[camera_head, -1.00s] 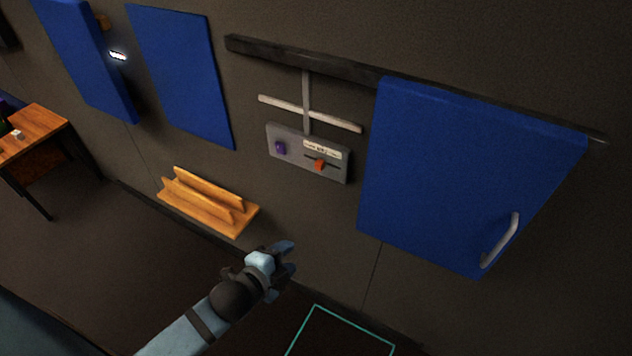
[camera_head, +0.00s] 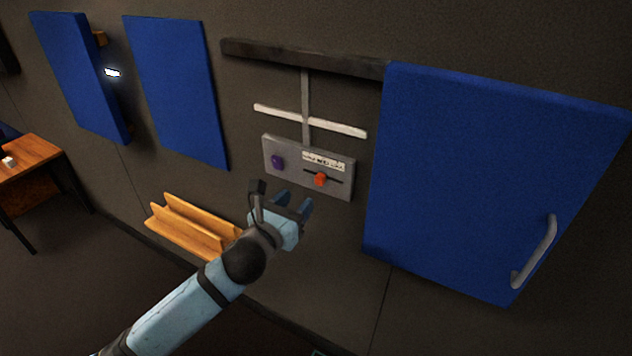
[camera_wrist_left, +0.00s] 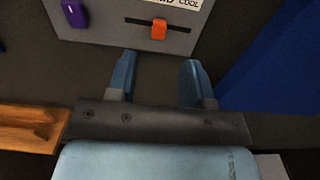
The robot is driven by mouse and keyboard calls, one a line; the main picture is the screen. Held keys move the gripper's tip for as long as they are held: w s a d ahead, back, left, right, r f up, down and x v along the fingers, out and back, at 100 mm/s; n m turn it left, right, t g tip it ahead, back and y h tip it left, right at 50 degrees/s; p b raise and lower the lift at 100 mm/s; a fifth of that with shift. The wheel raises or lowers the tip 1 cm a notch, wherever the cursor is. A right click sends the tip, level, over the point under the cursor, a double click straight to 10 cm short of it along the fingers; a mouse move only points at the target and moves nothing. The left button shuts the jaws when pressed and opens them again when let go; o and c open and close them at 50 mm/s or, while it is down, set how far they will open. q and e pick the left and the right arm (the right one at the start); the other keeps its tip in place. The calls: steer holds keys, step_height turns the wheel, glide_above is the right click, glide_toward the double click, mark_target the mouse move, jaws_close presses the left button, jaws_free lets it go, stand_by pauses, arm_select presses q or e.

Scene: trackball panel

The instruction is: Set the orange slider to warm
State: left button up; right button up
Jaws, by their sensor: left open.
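The orange slider (camera_head: 320,179) sits near the middle of a dark horizontal slot on a grey wall panel (camera_head: 299,184). A white label (camera_head: 323,161) is above the slot; in the left wrist view its right end reads "COOL". The slider also shows in the left wrist view (camera_wrist_left: 159,29), above and between my fingertips. My left gripper (camera_head: 293,203) is open and empty, just below the panel and apart from the slider. It also shows in the left wrist view (camera_wrist_left: 157,72). My right gripper is not in view.
A purple knob (camera_head: 278,162) is on the panel's left. A blue cabinet door (camera_head: 480,170) with a grey handle (camera_head: 535,252) stands close on the right. A wooden shelf (camera_head: 190,225) is at the lower left. Other blue panels (camera_head: 175,90) hang further left.

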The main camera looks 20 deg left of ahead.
mark_target(317, 177)
arm_select(q)
steer(key=w, duration=0.6)
steer(key=w+d, duration=0.1)
steer(key=w, duration=0.2)
jaws_close()
steer(key=shift+a, duration=0.15)
